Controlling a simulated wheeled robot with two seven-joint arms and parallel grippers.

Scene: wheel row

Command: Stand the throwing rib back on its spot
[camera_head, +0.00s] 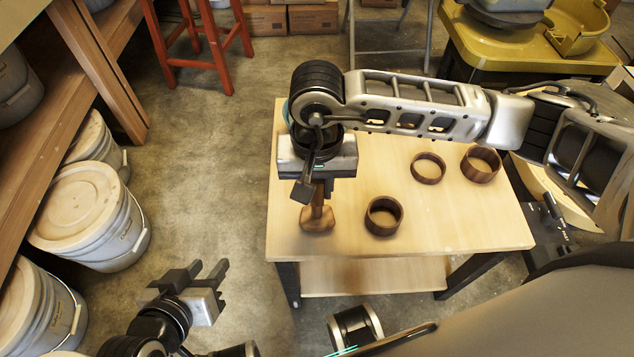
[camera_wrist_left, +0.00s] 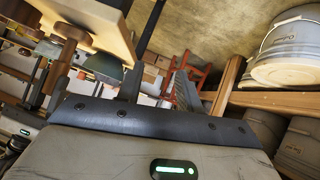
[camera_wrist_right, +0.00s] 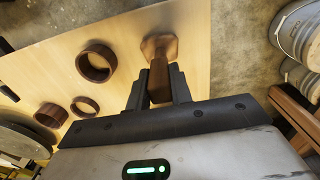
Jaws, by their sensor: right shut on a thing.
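A brown wooden tool with a narrow handle and a wide flat-sided end, which I take to be the throwing rib (camera_head: 318,222), is in my right gripper (camera_head: 312,190) over the left part of the table. In the right wrist view the fingers close around the handle of the rib (camera_wrist_right: 159,47), and its wide end sticks out past them. In the head view the rib looks upright, wide end down; I cannot tell whether it touches the tabletop. My right arm hides its upper part. My left gripper (camera_head: 208,270) is open and empty, off the table at the lower left.
Three dark wooden rings, one near the front (camera_head: 384,216), one at the back (camera_head: 428,168) and one at the right (camera_head: 481,164), stand on the pale wooden table (camera_head: 450,228). A red stool (camera_head: 200,45) stands behind.

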